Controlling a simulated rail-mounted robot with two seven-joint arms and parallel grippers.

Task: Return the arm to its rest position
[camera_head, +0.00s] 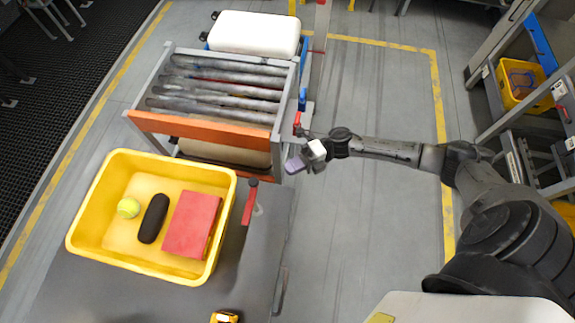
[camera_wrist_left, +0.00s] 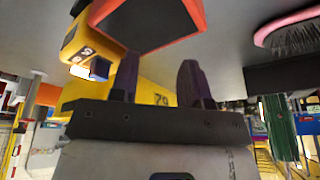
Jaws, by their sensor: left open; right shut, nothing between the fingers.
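My right arm reaches in from the right in the head view, stretched out to the left. Its gripper (camera_head: 298,164) is shut and empty, beside the right end of the roller conveyor's orange front beam (camera_head: 205,131). I cannot tell whether it touches the frame. My left arm does not show in the head view. In the left wrist view my left gripper (camera_wrist_left: 158,80) is open, its two dark fingers apart with nothing held between them. A yellow object with a dark, orange-edged face (camera_wrist_left: 150,25) shows close beyond the fingers.
A yellow tray (camera_head: 85,205) on the grey table holds a tennis ball (camera_head: 128,208), a black case (camera_head: 153,218) and a red book (camera_head: 191,224). A white case (camera_head: 255,32) stands behind the rollers. Shelving with a yellow bin (camera_head: 522,84) is at right. Floor between is clear.

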